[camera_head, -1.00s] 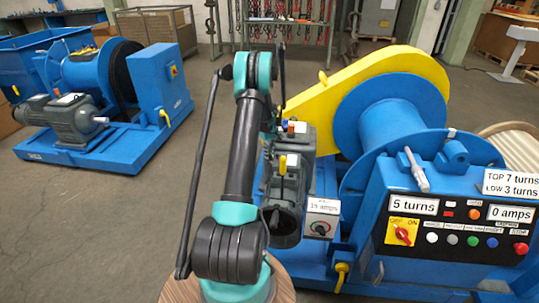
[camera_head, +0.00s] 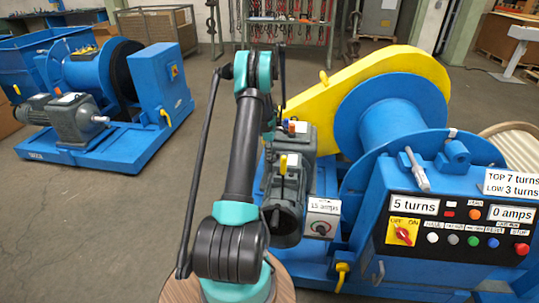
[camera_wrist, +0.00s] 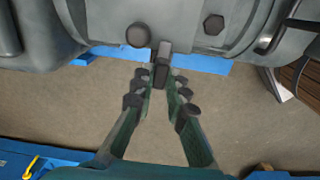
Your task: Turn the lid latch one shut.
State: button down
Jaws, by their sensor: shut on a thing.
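In the wrist view, a small dark grey latch tab (camera_wrist: 162,62) hangs down from the edge of a grey metal housing (camera_wrist: 185,28). I take it for lid latch one, though no label shows. My gripper (camera_wrist: 161,82) has its fingertips closed around the lower end of the tab, just below the housing. In the head view my arm hides the gripper and the latch.
A blue winch with a yellow chain guard (camera_head: 355,78) and control panel (camera_head: 455,225) stands to the right. A grey motor (camera_head: 285,215) and a "15 amps" box (camera_head: 322,220) sit close beside my arm. Open floor lies left, before a second blue machine (camera_head: 110,130).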

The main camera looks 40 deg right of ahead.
jog(key=shift+n, duration=0.4)
jog(key=c, duration=1.5)
grip_release()
jog(key=shift+c, duration=0.2)
notch_tip(320, 180, up, 12)
